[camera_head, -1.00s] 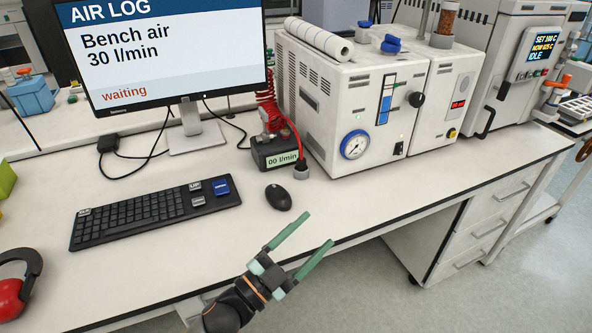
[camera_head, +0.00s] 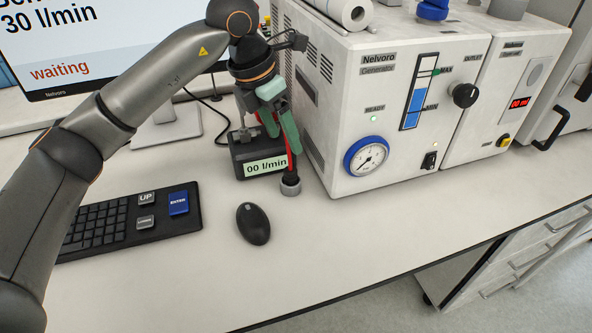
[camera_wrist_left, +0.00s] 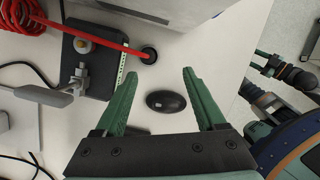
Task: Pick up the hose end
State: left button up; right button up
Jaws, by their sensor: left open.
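The hose end (camera_head: 291,184) is a grey collar with a dark middle at the end of the red hose (camera_head: 290,163). It rests on the bench in front of the flow meter box marked 00 l/min (camera_head: 265,167). In the left wrist view the hose end (camera_wrist_left: 149,55) shows just past my fingertips, between their lines. My left gripper (camera_head: 284,143) is open and empty, its green fingers pointing down above the hose end, apart from it. It also shows in the left wrist view (camera_wrist_left: 160,74). My right gripper (camera_wrist_left: 254,60) appears open and empty, beyond the bench edge.
The mouse (camera_head: 253,224) lies in front of the hose end, with the keyboard (camera_head: 130,220) to its left. The white generator (camera_head: 340,120) stands close on the right. The monitor (camera_head: 110,45) is behind my left arm. The bench front is clear.

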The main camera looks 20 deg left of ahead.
aim_at(290, 170)
pick_arm(q)
jog(key=shift+y, duration=0.5)
jog(key=x, duration=0.3)
jog(key=a+x, duration=0.1)
jog(key=x, duration=0.3)
jog(key=w+x, duration=0.1)
jog(key=x, duration=0.3)
jog(key=shift+a+f, duration=0.15)
jog(key=shift+f, duration=0.1)
jog(key=shift+c, duration=0.4)
grip_shut()
